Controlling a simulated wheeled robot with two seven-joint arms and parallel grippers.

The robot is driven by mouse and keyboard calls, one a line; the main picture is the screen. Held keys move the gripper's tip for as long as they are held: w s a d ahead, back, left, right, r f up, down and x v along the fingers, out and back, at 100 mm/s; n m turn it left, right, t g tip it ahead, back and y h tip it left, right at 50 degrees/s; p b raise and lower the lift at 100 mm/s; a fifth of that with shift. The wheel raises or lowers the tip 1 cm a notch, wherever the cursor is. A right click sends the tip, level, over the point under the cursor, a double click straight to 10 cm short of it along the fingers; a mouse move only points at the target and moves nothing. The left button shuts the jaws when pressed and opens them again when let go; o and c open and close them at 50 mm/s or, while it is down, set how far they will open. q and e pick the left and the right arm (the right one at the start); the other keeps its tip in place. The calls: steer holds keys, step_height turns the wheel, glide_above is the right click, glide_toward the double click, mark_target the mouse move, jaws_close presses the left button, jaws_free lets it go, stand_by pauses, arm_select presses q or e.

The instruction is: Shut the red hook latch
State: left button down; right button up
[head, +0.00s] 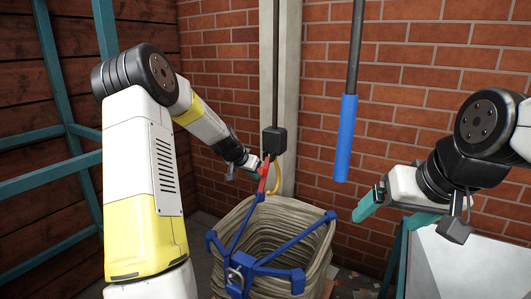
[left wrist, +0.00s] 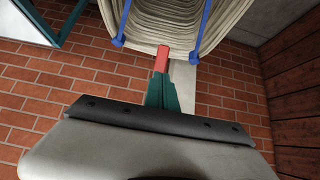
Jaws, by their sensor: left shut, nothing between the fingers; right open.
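The red hook latch (head: 263,176) hangs below a black block (head: 273,140), beside a yellow hook (head: 276,182), above the open bag (head: 325,240). My left gripper (head: 258,165) is at the upper part of the red latch in the head view. In the left wrist view the shut green fingers (left wrist: 162,92) point at the red latch (left wrist: 161,58), which shows just past their tips. I cannot tell whether they touch it. Nothing is held. My right gripper (head: 386,214) is open and empty, well to the right of the bag.
Blue straps (head: 265,270) run over the bag and up to the latch. A blue-sleeved pole (head: 345,138) hangs between the latch and my right gripper. A pale surface (head: 460,265) lies at the lower right. A teal frame (head: 50,175) stands at the left.

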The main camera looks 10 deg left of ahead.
mark_target(262, 184)
arm_select(q)
steer(key=shift+w+d+f, duration=0.1)
steer(key=shift+w+f, duration=0.2)
steer(key=shift+f, duration=0.45)
steer(key=shift+w+d+f, duration=0.15)
steer(key=shift+w+f, duration=0.2)
steer(key=shift+f, duration=0.4)
steer(key=shift+w+d+f, duration=0.1)
steer(key=shift+w+f, duration=0.2)
steer(key=shift+f, duration=0.6)
steer(key=shift+w+d+f+t+h, duration=0.1)
steer(key=shift+w+f+t+h, duration=0.15)
steer(key=shift+t, duration=0.5)
steer(key=shift+w+d+f+t+h, duration=0.1)
steer(key=shift+w+f+t+h, duration=0.15)
steer(key=shift+t, duration=0.5)
steer(key=shift+w+d, duration=0.15)
steer(key=shift+x, duration=1.8)
steer(key=shift+f, duration=0.1)
